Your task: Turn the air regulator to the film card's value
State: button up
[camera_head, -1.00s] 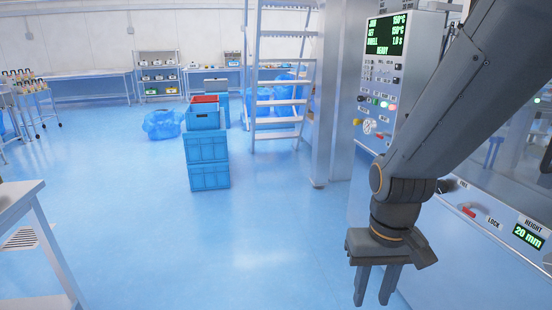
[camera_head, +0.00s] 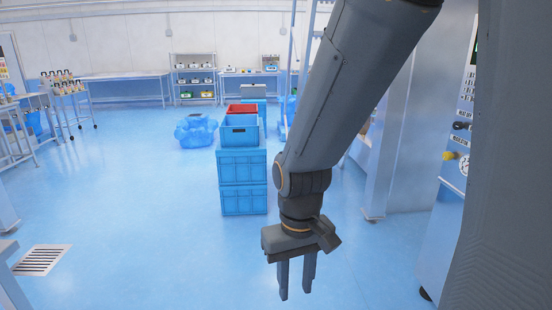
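My gripper (camera_head: 296,277) hangs fingers down over the blue floor in the middle of the head view. Its two fingers are a little apart with nothing between them. At the right edge, the machine's control panel (camera_head: 467,105) shows partly behind my arm. A yellow knob (camera_head: 449,156) and a round white dial (camera_head: 463,167) sit low on the panel, well to the right of the gripper. The dial's reading is too small to tell. I see no film card in this view.
Stacked blue crates (camera_head: 243,182) stand behind the gripper, with a red crate (camera_head: 243,108) at the back. A blue bag (camera_head: 196,131) lies to their left. A metal post (camera_head: 390,150) stands between crates and machine.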

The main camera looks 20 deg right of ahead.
aim_at(447, 156)
jog(key=z, duration=0.4)
jog(key=i, duration=1.25)
jog(key=z, duration=1.35)
jog(key=i, duration=0.65)
jog(key=z, duration=0.55)
